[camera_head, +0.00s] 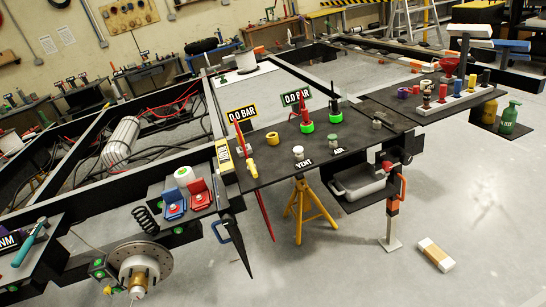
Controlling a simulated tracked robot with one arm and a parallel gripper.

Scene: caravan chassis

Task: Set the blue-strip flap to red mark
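I cannot tell for certain which part is the blue-strip flap. A small blue bracket (173,205) stands on a black shelf at the left of the middle, with a pale and red round spot on it. A similar red bracket (199,196) stands just to its right. No separate red mark can be made out at this distance. My gripper does not show in this view.
A black panel (330,165) with valves, knobs and two "0.0 BAR" signs lies right of the brackets. A black spring (146,220) and a brake disc (139,262) are at lower left. A yellow stand (305,212) is under the panel. The grey floor at lower right is mostly clear.

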